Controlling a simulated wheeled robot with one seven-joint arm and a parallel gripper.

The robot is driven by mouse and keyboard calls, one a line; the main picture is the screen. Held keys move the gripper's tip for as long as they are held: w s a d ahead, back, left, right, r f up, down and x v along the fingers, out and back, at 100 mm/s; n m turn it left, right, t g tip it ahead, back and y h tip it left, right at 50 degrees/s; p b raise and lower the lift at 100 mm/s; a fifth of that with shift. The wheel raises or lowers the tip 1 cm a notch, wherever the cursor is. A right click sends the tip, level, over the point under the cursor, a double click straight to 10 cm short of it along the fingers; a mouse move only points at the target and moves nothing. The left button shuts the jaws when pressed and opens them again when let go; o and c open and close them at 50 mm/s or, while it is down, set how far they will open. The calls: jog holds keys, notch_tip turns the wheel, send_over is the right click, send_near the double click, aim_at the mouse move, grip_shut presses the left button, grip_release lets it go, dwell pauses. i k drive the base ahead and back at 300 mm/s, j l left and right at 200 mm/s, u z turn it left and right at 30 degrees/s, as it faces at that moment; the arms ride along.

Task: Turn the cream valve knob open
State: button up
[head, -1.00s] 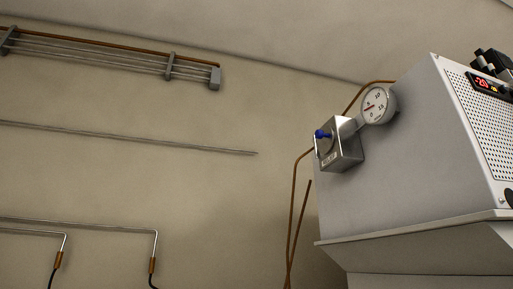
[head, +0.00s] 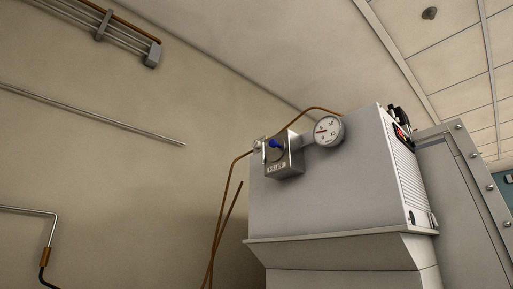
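No cream valve knob shows in the head view. The only knob I can make out is a small blue one (head: 276,145) on the front of a grey metal box (head: 284,163) marked RELIEF. A round white dial gauge (head: 327,131) sits just right of that box. Both are on the side of a large pale grey cabinet (head: 335,195). My gripper is not in the picture.
A brown pipe (head: 226,205) runs down the beige wall left of the cabinet. Metal pipes (head: 90,114) and a rail with a grey end block (head: 153,54) are on the wall at left. A bolted grey panel (head: 455,175) stands at the right.

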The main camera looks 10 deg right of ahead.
aim_at(258, 144)
jog(key=i+j+z, duration=0.1)
jog(key=j, duration=0.25)
jog(key=i+j+z, duration=0.15)
jog(key=j, duration=0.25)
jog(key=i+j+z, duration=0.1)
jog(key=i+j, duration=0.15)
jog(key=j, duration=0.2)
